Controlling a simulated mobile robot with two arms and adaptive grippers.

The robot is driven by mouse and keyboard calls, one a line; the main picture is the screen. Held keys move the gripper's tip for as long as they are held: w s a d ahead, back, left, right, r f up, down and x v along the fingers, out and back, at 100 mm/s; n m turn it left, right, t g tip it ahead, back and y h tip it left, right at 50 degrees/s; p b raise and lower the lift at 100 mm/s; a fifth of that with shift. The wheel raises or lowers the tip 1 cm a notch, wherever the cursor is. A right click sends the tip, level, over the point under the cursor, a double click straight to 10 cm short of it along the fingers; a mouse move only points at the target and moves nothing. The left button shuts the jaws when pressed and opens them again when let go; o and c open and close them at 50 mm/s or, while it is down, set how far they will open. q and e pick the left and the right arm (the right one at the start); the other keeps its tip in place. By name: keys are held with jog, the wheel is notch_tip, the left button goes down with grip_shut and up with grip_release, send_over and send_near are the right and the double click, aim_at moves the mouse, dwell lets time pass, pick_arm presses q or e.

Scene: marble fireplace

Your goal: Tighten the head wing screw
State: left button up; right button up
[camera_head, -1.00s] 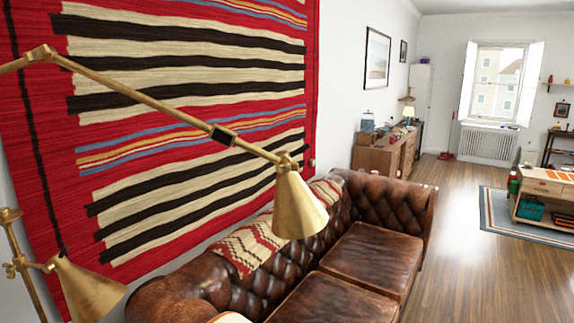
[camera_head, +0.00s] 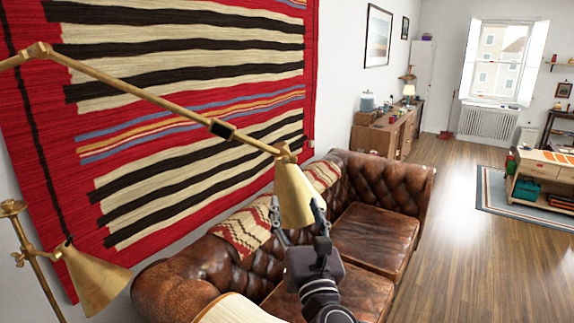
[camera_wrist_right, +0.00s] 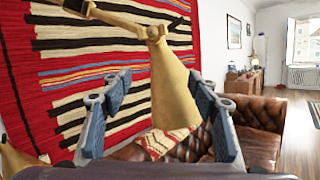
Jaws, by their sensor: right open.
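A brass lamp with a long jointed arm (camera_head: 130,90) reaches in from the left and carries a cone-shaped brass head (camera_head: 293,190). The joint at the top of the head, where the head wing screw (camera_head: 284,151) sits, is small and its detail is hard to make out. In the right wrist view the lamp head (camera_wrist_right: 172,90) hangs ahead, between my fingers in the picture, with the joint (camera_wrist_right: 153,31) above the fingertips. My right gripper (camera_head: 297,206) is open and empty, with its fingertips at the lower part of the head. Contact cannot be told. My left gripper is out of view.
A second brass lamp head (camera_head: 95,278) hangs at the lower left. A brown leather sofa (camera_head: 375,235) stands below, with a pale rounded shade (camera_head: 245,310) at the bottom edge. A striped rug (camera_head: 200,60) hangs on the wall behind.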

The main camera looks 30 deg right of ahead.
aim_at(286, 164)
jog(key=w+r+n+p, duration=0.1)
jog(key=w+r, duration=0.1)
jog(key=w+d+r+n+t+p, duration=0.1)
jog(key=r, duration=0.1)
jog(key=w+r+n+p, duration=0.1)
jog(key=w+r, duration=0.1)
jog(key=r, duration=0.1)
jog(key=shift+w+d+t+p, duration=0.3)
jog(key=shift+w+d, duration=0.05)
jog(key=shift+d, duration=0.05)
jog(key=shift+w+d, duration=0.2)
jog(key=shift+w, duration=0.3)
jog(key=c, duration=1.2)
